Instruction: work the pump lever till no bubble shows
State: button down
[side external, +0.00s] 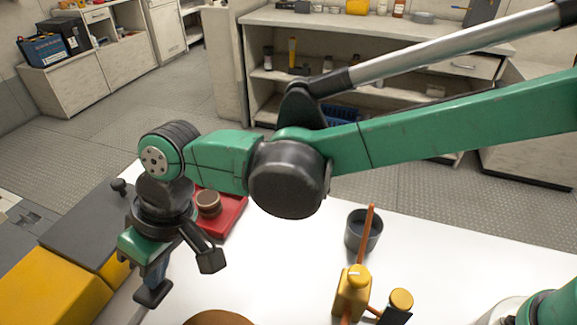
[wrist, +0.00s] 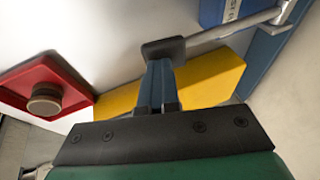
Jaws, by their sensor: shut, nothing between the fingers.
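My gripper (side external: 155,277) is at the left of the white table in the side view, pointing down with its fingers together and empty. In the wrist view its blue fingers (wrist: 160,85) end at a black pad (wrist: 163,47). A grey rod (wrist: 225,32) runs from that pad to a blue frame (wrist: 268,55) at the right, and looks like the pump lever. The pad appears against the fingertips, but I cannot tell whether they touch. A yellow block (wrist: 205,80) lies behind the fingers. No sight glass or bubble can be made out.
A red tray (side external: 232,214) with a round brown-topped piece (side external: 208,203) is behind my gripper. A dark cup (side external: 363,230) and yellow-capped containers (side external: 352,295) stand at the right. A yellow and grey bench (side external: 62,278) is at the left.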

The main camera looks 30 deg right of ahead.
jog(key=shift+w+d+f, duration=0.1)
jog(key=shift+f, duration=0.25)
jog(key=v, duration=1.4)
jog(key=shift+w+a+r, duration=0.15)
jog(key=shift+w+a, duration=0.1)
jog(key=shift+w, duration=0.3)
jog(key=w+d+m+t+h, duration=0.1)
jog(key=d+m+t, duration=0.1)
jog(key=d, duration=0.7)
jog(key=w+d+m+t, duration=0.2)
jog(key=d, duration=0.7)
jog(key=s+d+f+m+t+h, duration=0.1)
jog(key=s+d+f+m, duration=0.1)
jog(key=d, duration=0.5)
jog(key=s+d+f+m+t+h, duration=0.1)
jog(key=s+d+f+m+h, duration=0.1)
jog(key=d+f, duration=0.3)
jog(key=s+d, duration=0.1)
jog(key=d, duration=0.1)
jog(key=shift+s+d+t, duration=0.35)
jog(key=shift+t, duration=0.05)
